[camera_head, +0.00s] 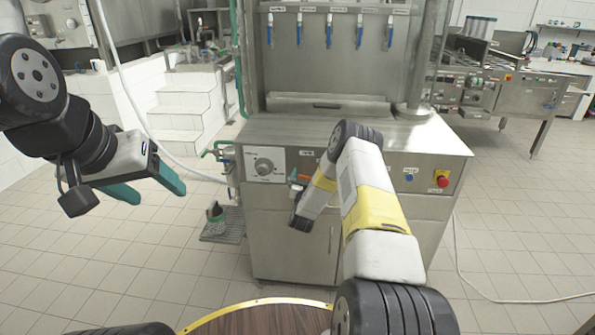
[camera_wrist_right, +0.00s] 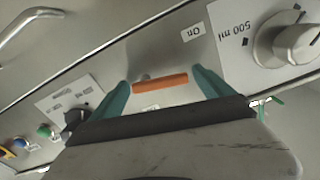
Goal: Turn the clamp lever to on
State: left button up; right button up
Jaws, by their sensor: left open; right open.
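The clamp lever (camera_wrist_right: 160,83) is an orange bar on the filler's front panel. In the right wrist view it lies between the two teal fingers of my right gripper (camera_wrist_right: 162,76), which are open on either side of it with small gaps. An "On" label (camera_wrist_right: 193,31) is on the panel just beyond the lever. In the head view a little orange of the lever (camera_head: 303,178) shows beside my right arm; the right fingers are mostly hidden there. My left gripper (camera_head: 150,188) is open and empty in the air at the left, away from the machine.
The steel filler cabinet (camera_head: 292,235) stands ahead. A dial (camera_head: 264,166) with a "500 ml" label is left of the lever; a red emergency button (camera_head: 442,180) is at the right. A hose (camera_head: 146,125) hangs at the left. A round wooden surface (camera_head: 262,319) is in front.

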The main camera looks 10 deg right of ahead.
jog(key=c, duration=1.4)
jog(key=shift+o, duration=0.2)
jog(key=shift+a+f+n, duration=0.15)
jog(key=shift+n, duration=0.65)
jog(key=shift+f+n, duration=0.15)
jog(key=shift+n, duration=0.35)
jog(key=o, duration=1.4)
jog(key=shift+c, duration=0.2)
